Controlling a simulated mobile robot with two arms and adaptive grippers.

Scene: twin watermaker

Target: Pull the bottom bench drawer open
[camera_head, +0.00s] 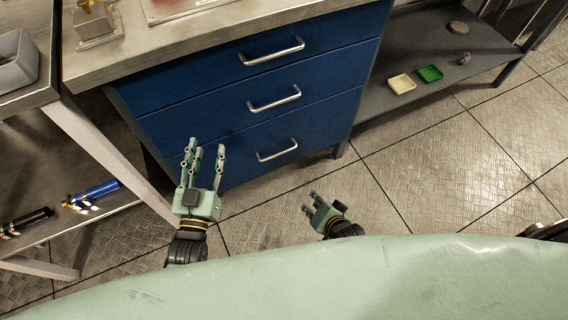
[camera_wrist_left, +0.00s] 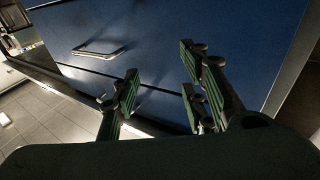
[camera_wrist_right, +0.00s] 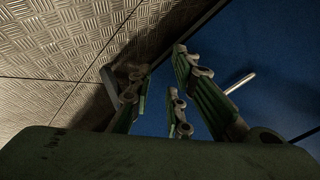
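The blue bench has three drawers, and all their fronts look flush. The bottom drawer (camera_head: 232,166) has a silver bar handle (camera_head: 277,150). My left gripper (camera_head: 206,148) is open and empty, in front of the drawers' left side and left of the bottom handle. In the left wrist view, its spread fingers (camera_wrist_left: 160,88) face blue fronts; one silver handle (camera_wrist_left: 100,50) shows at upper left, apart from them. My right gripper (camera_head: 314,204) is low, below and right of the bottom handle. In the right wrist view, its fingers (camera_wrist_right: 158,80) are spread, with a handle (camera_wrist_right: 240,83) beyond them.
The middle handle (camera_head: 274,98) and top handle (camera_head: 272,51) sit above. A left shelf (camera_head: 110,215) holds a blue cylinder (camera_head: 95,192) and a black one (camera_head: 28,220). A right shelf (camera_head: 420,58) holds small trays. Patterned floor (camera_head: 430,180) is clear at the right.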

